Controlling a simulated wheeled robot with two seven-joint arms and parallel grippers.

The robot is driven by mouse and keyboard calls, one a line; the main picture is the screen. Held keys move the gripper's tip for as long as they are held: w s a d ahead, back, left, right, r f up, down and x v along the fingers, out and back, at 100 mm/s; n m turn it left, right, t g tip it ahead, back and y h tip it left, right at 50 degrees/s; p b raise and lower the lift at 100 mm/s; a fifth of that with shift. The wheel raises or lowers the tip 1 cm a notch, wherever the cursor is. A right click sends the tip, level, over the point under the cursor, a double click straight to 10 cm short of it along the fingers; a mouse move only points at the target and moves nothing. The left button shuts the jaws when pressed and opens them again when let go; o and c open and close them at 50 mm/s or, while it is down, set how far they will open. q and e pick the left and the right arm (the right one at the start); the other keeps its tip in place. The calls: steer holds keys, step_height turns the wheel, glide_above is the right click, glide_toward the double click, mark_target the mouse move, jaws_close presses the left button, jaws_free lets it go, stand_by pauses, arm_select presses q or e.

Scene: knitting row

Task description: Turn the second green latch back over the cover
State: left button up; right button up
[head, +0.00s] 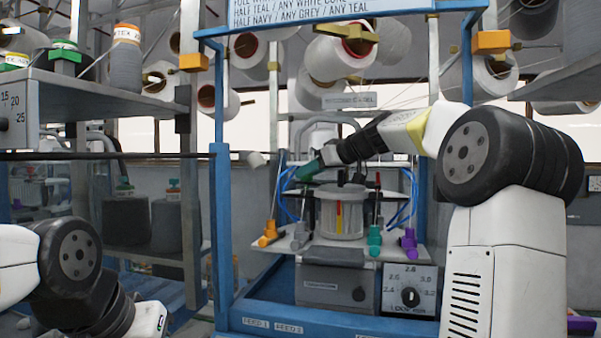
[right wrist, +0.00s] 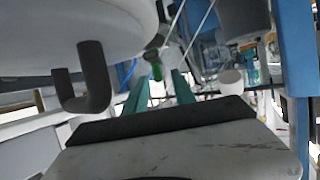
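My right gripper (head: 307,172) reaches in from the right, above and behind the clear cylinder cover (head: 340,213) of the knitting machine. Its two green fingers also show in the right wrist view (right wrist: 160,82), apart, with a gap between them and nothing visibly held. Beyond the fingertips is a small bright green piece (right wrist: 157,71) at the end of a grey part; it may be a green latch, but I cannot tell which one or how it is turned. The head view does not show the latches clearly. My left arm is low at the left; its gripper is out of view.
Orange (head: 268,236), grey (head: 299,236), teal (head: 375,240) and purple (head: 409,242) feed handles stand around the cover. Blue frame posts (head: 222,210) flank the machine. In the right wrist view a large pale round part (right wrist: 75,30) and dark hook (right wrist: 95,82) are close.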

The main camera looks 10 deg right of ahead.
jaws_close()
steer(key=shift+g, duration=0.3)
steer(key=shift+w+d+n+g+y, duration=0.1)
steer(key=shift+w+n+g+y, duration=0.1)
steer(key=shift+n+g+y, duration=1.5)
steer(key=shift+n+g, duration=0.1)
steer(key=shift+n, duration=0.5)
jaws_free()
